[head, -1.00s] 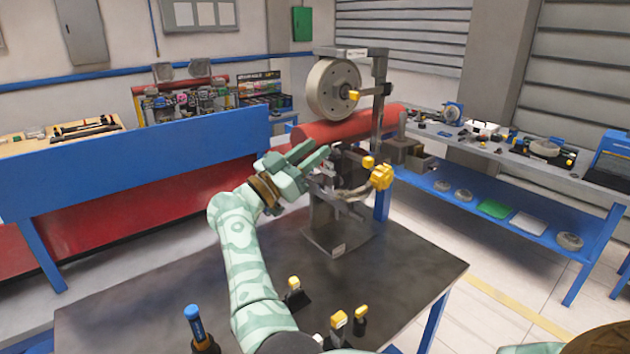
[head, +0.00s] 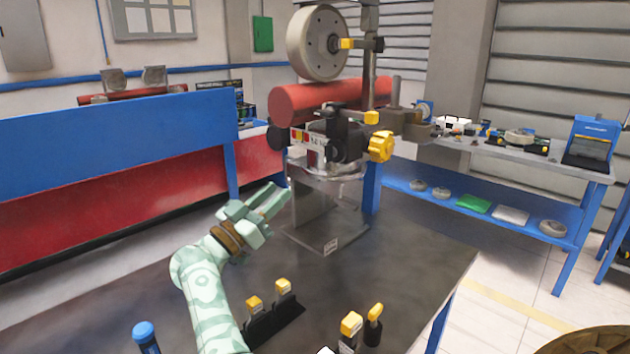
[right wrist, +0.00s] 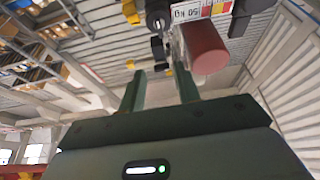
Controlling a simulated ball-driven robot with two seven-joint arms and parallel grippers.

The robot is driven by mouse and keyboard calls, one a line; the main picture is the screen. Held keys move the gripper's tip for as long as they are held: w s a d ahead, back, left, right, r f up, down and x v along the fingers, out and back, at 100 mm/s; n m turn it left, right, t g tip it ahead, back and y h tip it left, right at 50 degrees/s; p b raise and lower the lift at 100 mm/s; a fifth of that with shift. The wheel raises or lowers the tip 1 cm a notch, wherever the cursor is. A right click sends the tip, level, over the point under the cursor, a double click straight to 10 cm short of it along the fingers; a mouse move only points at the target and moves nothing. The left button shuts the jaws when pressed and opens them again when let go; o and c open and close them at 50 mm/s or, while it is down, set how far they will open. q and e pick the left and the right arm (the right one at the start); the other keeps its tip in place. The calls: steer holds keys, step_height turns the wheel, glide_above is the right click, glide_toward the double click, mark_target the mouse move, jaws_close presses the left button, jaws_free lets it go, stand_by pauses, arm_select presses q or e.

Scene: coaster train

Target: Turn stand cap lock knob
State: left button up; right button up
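A grey stand (head: 332,205) rises from the dark table and carries a black mechanism (head: 345,140) at mid height. A yellow lobed knob (head: 381,147) sits on the mechanism's right side, and a smaller yellow-tipped lever (head: 371,118) is just above it. I cannot tell which is the cap lock knob. My right gripper (head: 277,196) is open and empty, left of and below the mechanism, apart from it. Its spread fingers also show in the right wrist view (right wrist: 160,84), with a "50 kg" label (right wrist: 185,14) beyond them. My left gripper is out of view.
A large grey wheel (head: 318,43) and a red roll (head: 330,97) are above the mechanism. Several yellow-topped pieces, including one at the front (head: 351,325), and a blue-capped item (head: 145,335) stand on the dark table (head: 410,255). A shelf bench (head: 500,150) is at right.

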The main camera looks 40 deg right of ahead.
step_height(320, 180, down, 2)
steer(key=b, duration=0.4)
glide_toward(325, 155)
steer(key=x, duration=0.4)
steer(key=shift+f, duration=0.25)
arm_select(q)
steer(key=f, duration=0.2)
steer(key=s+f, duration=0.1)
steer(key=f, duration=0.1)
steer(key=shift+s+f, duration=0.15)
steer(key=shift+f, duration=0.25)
arm_select(e)
steer(key=x, duration=0.4)
steer(key=shift+w+d+r, duration=0.1)
steer(key=shift+d+r, duration=0.15)
steer(key=shift+r, duration=0.15)
jaws_close()
